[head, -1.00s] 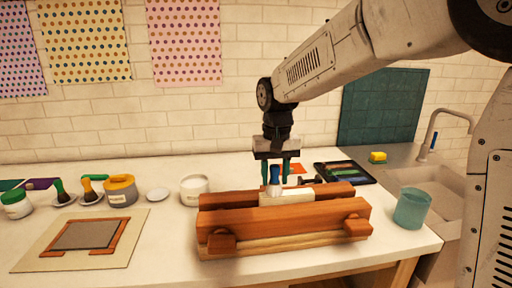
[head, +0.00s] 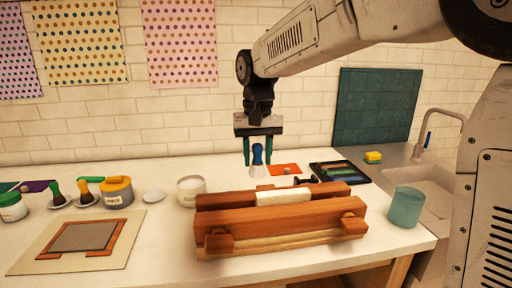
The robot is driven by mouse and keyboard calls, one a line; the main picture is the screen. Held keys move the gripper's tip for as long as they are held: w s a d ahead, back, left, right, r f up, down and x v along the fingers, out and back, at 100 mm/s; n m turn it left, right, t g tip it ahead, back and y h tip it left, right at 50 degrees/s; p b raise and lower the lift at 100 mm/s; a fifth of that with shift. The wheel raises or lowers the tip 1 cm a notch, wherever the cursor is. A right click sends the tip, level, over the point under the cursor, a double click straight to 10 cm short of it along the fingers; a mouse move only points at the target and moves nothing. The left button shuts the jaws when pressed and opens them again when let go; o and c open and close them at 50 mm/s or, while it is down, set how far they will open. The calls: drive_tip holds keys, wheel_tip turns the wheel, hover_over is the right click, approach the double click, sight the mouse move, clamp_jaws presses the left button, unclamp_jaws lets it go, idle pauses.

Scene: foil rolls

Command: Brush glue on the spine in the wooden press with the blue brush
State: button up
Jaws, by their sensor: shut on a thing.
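The wooden press (head: 290,220) stands on the white table, with a pale book spine (head: 284,197) held upward between its two bars. My gripper (head: 258,156) is shut on the blue brush (head: 257,152), which points bristles down. The brush's pale bristle end is above and behind the press's left half, left of the spine, and appears apart from it. A white open jar (head: 191,190) stands just left of the press. Whether the spine carries glue is too small to tell.
Right are a dark tool tray (head: 338,172), a teal cup (head: 405,207) and a sink (head: 430,190). An orange sheet (head: 285,169) lies behind the press.

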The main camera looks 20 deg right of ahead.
drive_tip(key=shift+r, duration=1.05)
